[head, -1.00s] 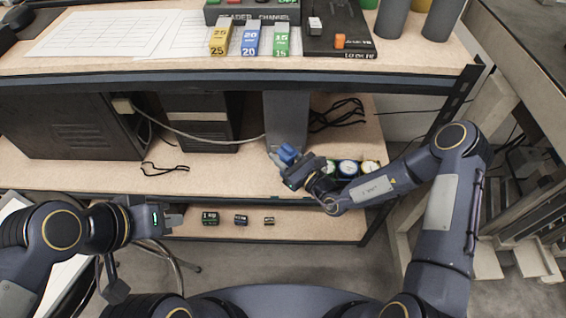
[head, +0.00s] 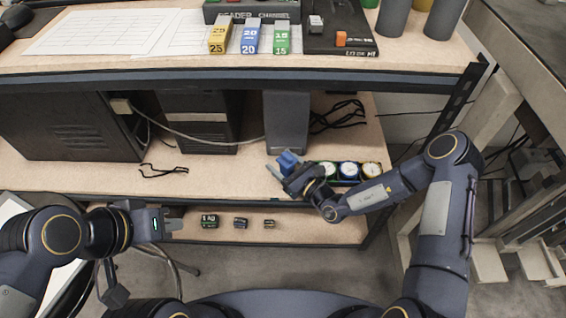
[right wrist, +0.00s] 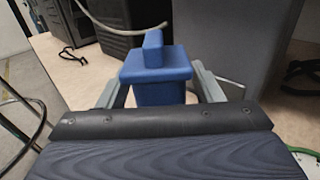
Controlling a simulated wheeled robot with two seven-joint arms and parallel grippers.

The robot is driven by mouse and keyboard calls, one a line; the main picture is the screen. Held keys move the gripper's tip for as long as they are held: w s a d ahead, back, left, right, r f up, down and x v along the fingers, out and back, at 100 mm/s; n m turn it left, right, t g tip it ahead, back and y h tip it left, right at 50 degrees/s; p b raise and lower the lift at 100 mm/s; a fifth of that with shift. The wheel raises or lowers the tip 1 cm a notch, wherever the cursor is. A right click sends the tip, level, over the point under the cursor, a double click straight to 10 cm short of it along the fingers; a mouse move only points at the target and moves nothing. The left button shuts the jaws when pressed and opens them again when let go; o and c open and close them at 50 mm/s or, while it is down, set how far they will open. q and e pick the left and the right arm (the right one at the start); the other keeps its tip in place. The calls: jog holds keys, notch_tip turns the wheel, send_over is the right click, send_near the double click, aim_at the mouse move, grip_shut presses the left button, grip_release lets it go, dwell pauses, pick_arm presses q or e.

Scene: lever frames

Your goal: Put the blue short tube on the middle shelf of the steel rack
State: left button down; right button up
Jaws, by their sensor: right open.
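The blue piece (head: 287,160), square-bodied with a raised part on top, is at the middle shelf (head: 215,175) of the steel rack, left of a row of round dials. It also shows upright in the right wrist view (right wrist: 156,75). My right gripper (head: 282,168) is open, with one finger on each side of the piece and small gaps visible. The gripper body hides the piece's lower part, so I cannot tell how its base rests. My left gripper (head: 172,224) is low at the left, near the lower shelf; its finger gap is unclear.
The three dials (head: 349,170) stand close to the right of my right gripper. A grey upright box (head: 286,120) is behind it, with black cables (head: 337,117) alongside. The worktop edge (head: 230,77) overhangs above. Small dark blocks (head: 209,221) lie on the lower shelf.

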jog(key=shift+r, duration=0.1)
jog(key=shift+d+r, duration=0.1)
jog(key=p+v, duration=0.2)
jog(key=v, duration=1)
